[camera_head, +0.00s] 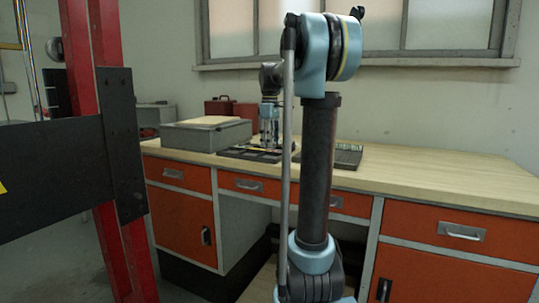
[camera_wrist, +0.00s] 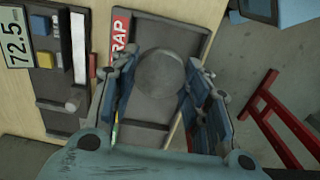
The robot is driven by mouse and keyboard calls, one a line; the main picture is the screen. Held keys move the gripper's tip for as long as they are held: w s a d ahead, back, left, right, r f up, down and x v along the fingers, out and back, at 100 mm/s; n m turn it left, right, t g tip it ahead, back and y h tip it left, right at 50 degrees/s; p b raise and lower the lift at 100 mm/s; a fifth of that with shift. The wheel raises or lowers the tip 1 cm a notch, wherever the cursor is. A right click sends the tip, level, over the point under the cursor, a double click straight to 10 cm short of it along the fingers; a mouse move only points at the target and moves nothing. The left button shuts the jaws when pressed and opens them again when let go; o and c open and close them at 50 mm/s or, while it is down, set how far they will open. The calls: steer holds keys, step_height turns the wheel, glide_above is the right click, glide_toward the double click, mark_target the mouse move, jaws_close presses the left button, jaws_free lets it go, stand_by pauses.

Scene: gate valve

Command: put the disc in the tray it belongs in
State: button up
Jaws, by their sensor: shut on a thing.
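In the wrist view a dark grey round disc (camera_wrist: 160,73) sits between the two fingers of my gripper (camera_wrist: 161,80), which is shut on it. Behind the disc is a dark, rimmed tray (camera_wrist: 206,22) with a red label (camera_wrist: 120,32) reading "RAP", its start covered by the finger. The disc appears over the middle of this tray; its height above the floor of the tray cannot be told. In the head view my gripper (camera_head: 269,138) points down over dark trays (camera_head: 240,153) on the bench; the disc cannot be made out there.
In the head view another dark tray (camera_head: 346,155) is right of my arm, a grey box (camera_head: 205,134) left. The wooden bench (camera_head: 440,178) is clear at right. A red post (camera_head: 95,100) stands left.

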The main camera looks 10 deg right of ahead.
steer(key=shift+s+a+f, duration=0.15)
steer(key=shift+f, duration=2.3)
steer(key=o, duration=1.2)
steer(key=shift+c, duration=0.2)
step_height(320, 180, up, 12)
steer(key=shift+r, duration=0.1)
steer(key=s+f+m+t, duration=0.2)
steer(key=s+f+m, duration=0.8)
steer(key=s+f, duration=2.4)
steer(key=shift+s+d+f+m, duration=0.25)
steer(key=shift+s+f+m, duration=0.1)
steer(key=shift+s, duration=0.1)
